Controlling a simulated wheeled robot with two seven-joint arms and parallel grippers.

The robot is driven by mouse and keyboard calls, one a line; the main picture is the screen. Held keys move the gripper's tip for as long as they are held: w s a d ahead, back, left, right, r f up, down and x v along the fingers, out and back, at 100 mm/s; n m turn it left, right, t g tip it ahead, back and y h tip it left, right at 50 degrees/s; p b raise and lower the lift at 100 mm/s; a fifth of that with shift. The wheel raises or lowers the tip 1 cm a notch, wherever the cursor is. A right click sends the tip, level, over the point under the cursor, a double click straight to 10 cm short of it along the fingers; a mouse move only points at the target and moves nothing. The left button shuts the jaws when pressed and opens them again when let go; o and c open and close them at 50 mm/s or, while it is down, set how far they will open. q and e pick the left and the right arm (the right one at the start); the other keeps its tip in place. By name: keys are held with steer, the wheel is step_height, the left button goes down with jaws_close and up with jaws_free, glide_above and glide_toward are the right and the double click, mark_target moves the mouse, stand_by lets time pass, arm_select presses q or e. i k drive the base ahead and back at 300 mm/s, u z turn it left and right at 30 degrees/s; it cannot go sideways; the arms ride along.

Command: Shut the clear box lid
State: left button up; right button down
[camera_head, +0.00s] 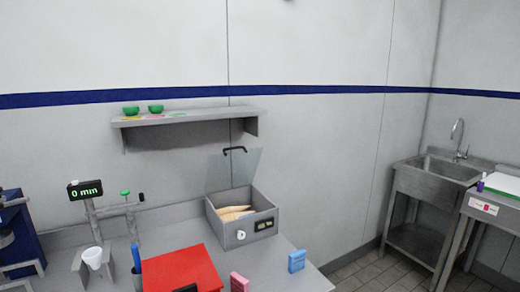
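The clear lid (233,170) stands raised at the back of a grey metal box (229,233) on the table. It is see-through, with a dark handle (234,149) at its top edge. The box is open, and tan cone-shaped pieces (233,214) lie inside it. The box front has a small dark display and a white round part. Neither of my grippers shows in this view.
A red board (181,270) lies in front of the box, with a pink block (239,282) and a blue block (297,260) to its right. A white cup (93,257) in a holder and a "0 min" display (86,189) stand left. A shelf (185,117) with green bowls hangs above.

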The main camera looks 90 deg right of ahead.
mark_target(231, 168)
steer(key=z, duration=2.45)
